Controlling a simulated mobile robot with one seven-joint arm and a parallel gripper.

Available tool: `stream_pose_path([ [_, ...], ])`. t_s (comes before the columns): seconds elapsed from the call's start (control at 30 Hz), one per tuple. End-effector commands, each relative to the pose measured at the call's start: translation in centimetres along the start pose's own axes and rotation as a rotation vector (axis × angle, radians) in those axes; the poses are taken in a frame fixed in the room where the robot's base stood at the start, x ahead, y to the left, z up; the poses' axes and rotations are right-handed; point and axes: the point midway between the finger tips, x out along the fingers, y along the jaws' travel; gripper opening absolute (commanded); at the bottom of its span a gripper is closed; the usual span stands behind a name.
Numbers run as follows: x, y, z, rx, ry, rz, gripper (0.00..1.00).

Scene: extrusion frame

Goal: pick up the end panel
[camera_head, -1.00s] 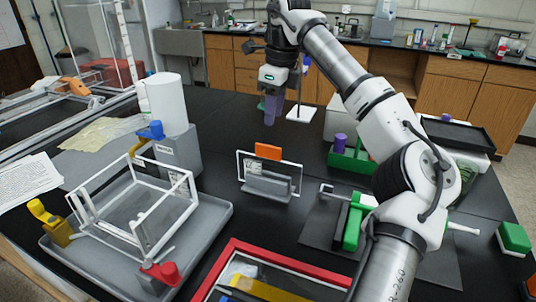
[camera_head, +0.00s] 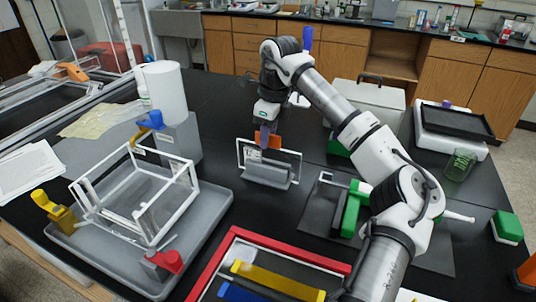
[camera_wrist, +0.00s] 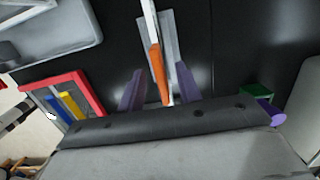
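The end panel (camera_head: 286,160) is a clear plate in a thin white frame with an orange tab (camera_head: 278,142) on top. It stands upright in a grey slotted holder (camera_head: 266,174) near the middle of the table. My gripper (camera_head: 264,141) points down from above at the tab. In the wrist view, the purple fingers of my gripper (camera_wrist: 160,70) are apart, one on each side of the orange tab (camera_wrist: 156,66), with gaps visible. The panel shows there almost edge-on. The head view partly hides the tab behind my fingers.
A white open frame (camera_head: 190,178) with colored clamps stands in a grey tray (camera_head: 215,212) at left. A red-rimmed tray (camera_head: 322,258) with yellow and blue bars lies in front. A green-and-black fixture (camera_head: 352,208) sits on a dark mat right of the holder.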

Motion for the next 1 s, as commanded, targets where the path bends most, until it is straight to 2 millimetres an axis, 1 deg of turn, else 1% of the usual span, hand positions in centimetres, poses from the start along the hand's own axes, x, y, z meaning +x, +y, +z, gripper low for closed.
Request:
stream_pose_path([
  [0.1, 1.5, 0.0, 0.1, -0.001, -0.001, 0.003, 0.35],
  [0.2, 2.4, 0.0, 0.1, -0.001, -0.001, 0.002, 0.35],
  [0.47, 2.7, -0.1, 0.0, -0.001, 0.000, 0.000, 0.35],
  [0.7, 2.6, -0.1, 0.0, -0.001, 0.000, 0.000, 0.03],
  [0.73, 2.6, -0.1, 0.0, -0.001, -0.001, 0.000, 0.00],
  [1.0, 2.6, -0.1, 0.1, -0.001, -0.001, 0.000, 0.00],
])
